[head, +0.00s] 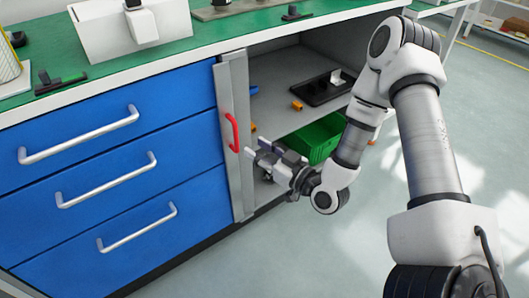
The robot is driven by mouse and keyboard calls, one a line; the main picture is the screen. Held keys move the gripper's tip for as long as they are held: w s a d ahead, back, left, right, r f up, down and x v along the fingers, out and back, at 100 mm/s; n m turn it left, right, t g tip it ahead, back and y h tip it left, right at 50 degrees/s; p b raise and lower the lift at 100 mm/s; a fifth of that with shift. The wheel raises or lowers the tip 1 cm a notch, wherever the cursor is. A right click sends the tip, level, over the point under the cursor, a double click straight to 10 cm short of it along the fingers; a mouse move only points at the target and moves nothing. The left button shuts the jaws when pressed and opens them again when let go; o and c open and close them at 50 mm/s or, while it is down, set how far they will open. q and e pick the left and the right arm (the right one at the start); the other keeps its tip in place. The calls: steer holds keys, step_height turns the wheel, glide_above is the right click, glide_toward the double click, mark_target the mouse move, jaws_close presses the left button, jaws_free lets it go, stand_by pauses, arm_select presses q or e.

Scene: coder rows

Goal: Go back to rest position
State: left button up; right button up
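My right arm comes in from the right, with its gripper (264,160) in front of the open cabinet, just right of the red handle (234,133) on the grey door edge (232,120). The gripper's fingers appear spread apart, with nothing visible between them. It looks close to the handle but apart from it. My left gripper is not in view.
The open cabinet holds a green bin (316,138), a black tray (325,88) and small orange parts (297,105). Blue drawers (110,150) with silver handles stand left. The green worktop (190,40) carries a white box (105,35). Floor at the lower middle is clear.

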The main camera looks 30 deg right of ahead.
steer(key=shift+v, duration=1.2)
steer(key=s+a+f+n+g, duration=0.2)
steer(key=s+a+f+g, duration=0.25)
steer(key=f, duration=0.45)
steer(key=s+a+f+n+g, duration=0.1)
steer(key=s+a+f+g, duration=0.4)
steer(key=f, duration=0.5)
steer(key=s+d+f+m+g+h, duration=0.2)
steer(key=s+f+m+g, duration=0.15)
steer(key=s, duration=0.35)
steer(key=s+d+f+m+g+h, duration=0.2)
steer(key=s+f+g, duration=0.2)
steer(key=s, duration=0.3)
step_height(320, 180, up, 30)
steer(key=p, duration=3)
